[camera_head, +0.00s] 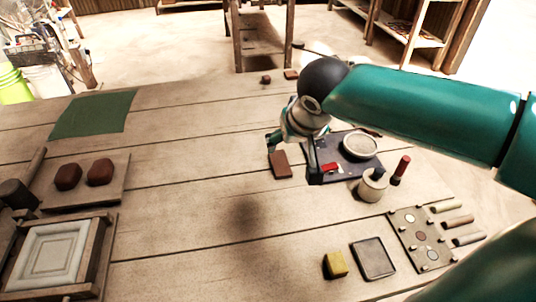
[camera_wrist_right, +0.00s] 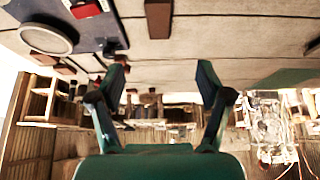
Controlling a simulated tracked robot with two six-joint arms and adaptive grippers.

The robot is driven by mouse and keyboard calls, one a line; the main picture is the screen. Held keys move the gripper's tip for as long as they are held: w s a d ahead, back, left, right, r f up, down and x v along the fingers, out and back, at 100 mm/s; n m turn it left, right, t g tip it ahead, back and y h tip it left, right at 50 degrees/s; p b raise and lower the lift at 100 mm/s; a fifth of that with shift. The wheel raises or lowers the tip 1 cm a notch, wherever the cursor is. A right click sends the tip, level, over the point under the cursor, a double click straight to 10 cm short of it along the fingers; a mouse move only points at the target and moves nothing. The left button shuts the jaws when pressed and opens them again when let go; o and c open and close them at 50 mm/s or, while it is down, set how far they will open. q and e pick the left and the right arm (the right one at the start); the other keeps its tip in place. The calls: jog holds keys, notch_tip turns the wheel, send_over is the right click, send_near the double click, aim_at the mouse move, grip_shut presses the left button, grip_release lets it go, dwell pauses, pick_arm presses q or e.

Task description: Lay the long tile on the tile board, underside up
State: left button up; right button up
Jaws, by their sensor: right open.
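A plain brown oblong tile (camera_head: 281,163), which looks like the long tile, lies at the left edge of a dark blue board (camera_head: 342,172). In the right wrist view the brown tile (camera_wrist_right: 158,18) is at the top, beyond the fingertips. The dark blue board (camera_wrist_right: 108,22) carries a pale round dish (camera_head: 360,146) and a small red block (camera_head: 330,168). I cannot tell for certain which board is the tile board. My right gripper (camera_head: 293,160) is open and empty, above the table near the brown tile. My left gripper is not in view.
A wooden board (camera_head: 115,190) with two dark red lumps and a framed pale panel (camera_head: 48,252) are at left. A green mat (camera_head: 95,113) lies behind. A pot (camera_head: 372,186), a holed board (camera_head: 420,240), a yellow block (camera_head: 336,264) and a grey tray (camera_head: 373,258) are right. The middle is clear.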

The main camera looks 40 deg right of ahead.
jog(key=b, duration=0.2)
send_near(281, 162)
jog(key=shift+x, duration=1.15)
jog(key=shift+b+x, duration=0.65)
jog(key=shift+x, duration=2.4)
jog(key=shift+a, duration=0.1)
jog(key=c, duration=1.4)
